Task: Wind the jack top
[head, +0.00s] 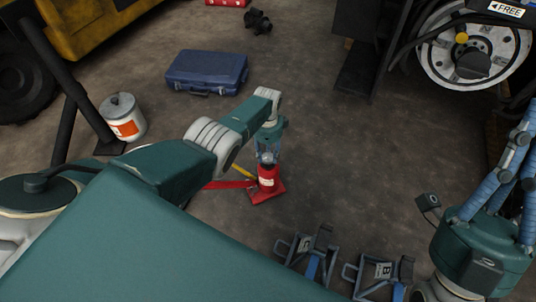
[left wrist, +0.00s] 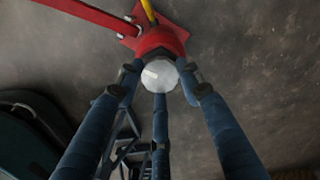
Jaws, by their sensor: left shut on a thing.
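The red bottle jack (head: 267,178) stands upright on the floor near the middle of the head view. Its pale round top (left wrist: 160,75) shows in the left wrist view, above the red body (left wrist: 160,42). My left gripper (head: 267,156) points down over the jack. Its three blue fingers are closed around the pale top, seen from above in the left wrist view (left wrist: 160,80). My right gripper (head: 515,165) is at the right edge of the head view, fingers pointing up. Its fingertips are partly cut off, and I see nothing held.
Jack stands (head: 310,252) are in front. A blue case (head: 207,72), a white can (head: 122,117) and a wheel hub (head: 470,45) stand farther off. Floor right of the jack is clear.

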